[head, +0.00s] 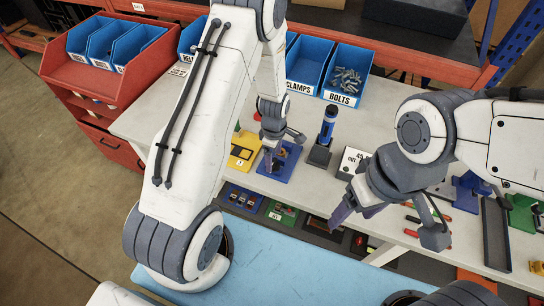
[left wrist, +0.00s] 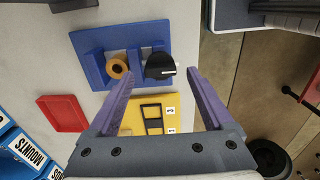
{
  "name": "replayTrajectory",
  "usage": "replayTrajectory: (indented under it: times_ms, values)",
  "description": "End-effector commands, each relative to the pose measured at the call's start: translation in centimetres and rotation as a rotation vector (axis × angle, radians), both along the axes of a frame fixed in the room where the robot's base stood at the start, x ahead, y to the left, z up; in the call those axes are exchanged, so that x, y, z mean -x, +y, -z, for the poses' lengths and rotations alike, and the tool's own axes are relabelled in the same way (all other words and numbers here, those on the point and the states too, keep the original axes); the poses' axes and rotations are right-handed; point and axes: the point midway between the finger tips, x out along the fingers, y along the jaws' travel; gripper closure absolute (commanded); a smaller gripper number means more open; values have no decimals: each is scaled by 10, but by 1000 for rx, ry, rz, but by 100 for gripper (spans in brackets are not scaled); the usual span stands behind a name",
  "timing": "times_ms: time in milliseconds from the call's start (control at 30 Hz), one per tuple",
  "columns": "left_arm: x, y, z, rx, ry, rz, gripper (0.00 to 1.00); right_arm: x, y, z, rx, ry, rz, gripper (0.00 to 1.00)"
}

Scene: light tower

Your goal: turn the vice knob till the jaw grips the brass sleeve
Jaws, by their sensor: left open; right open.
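The blue vice (left wrist: 92,68) is on the grey bench and carries the brass sleeve (left wrist: 118,68), an orange-brown ring, between its upright blue blocks. The black vice knob (left wrist: 160,66) with a white mark sits to the right of the sleeve. A gap shows between the sleeve and the block beside the knob. My left gripper (left wrist: 161,73) is open, its two purple fingers on either side of the knob and apart from it. In the head view the left gripper (head: 283,149) hangs over the vice (head: 286,170), partly hiding it. My right gripper (head: 388,230) is open and empty over the bench's front.
A yellow plate (left wrist: 140,117) lies beside the vice, and a red plate (left wrist: 62,113) lies on the bench. Blue bins, one of bolts (head: 347,74), line the back. A dark stand with a blue-banded cylinder (head: 328,125) stands right of the vice.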

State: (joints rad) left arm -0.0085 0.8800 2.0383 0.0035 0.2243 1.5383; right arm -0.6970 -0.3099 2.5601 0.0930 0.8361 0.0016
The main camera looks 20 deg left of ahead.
Motion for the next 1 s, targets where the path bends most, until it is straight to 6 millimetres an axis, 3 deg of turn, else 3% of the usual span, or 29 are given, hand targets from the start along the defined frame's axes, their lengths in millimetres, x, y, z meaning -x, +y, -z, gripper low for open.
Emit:
replayTrajectory:
  times_ms: [200, 500, 533, 567, 733, 767, 1000]
  values:
    - [0, 1, 18, 0, 0, -2, 15, 0, 0, -5, 0, 0, -1, 29]
    - [0, 2, 21, 0, -2, -3, 15, 0, 0, -5, 0, 0, -1, 29]
    - [0, 2, 20, 0, -1, -4, 19, 0, 0, -5, 0, 0, -1, 29]
    - [0, 2, 20, 0, -1, -4, 30, 0, 0, -5, 0, 0, -1, 29]
    - [0, 2, 20, 0, -1, -4, 95, 0, 0, -5, 0, 0, -1, 29]
    - [0, 2, 20, 0, -1, -4, 100, 0, 0, -5, 0, 0, -1, 29]
    - [0, 4, 21, 0, -2, 16, 100, 0, 0, -4, 0, 0, -1, 29]
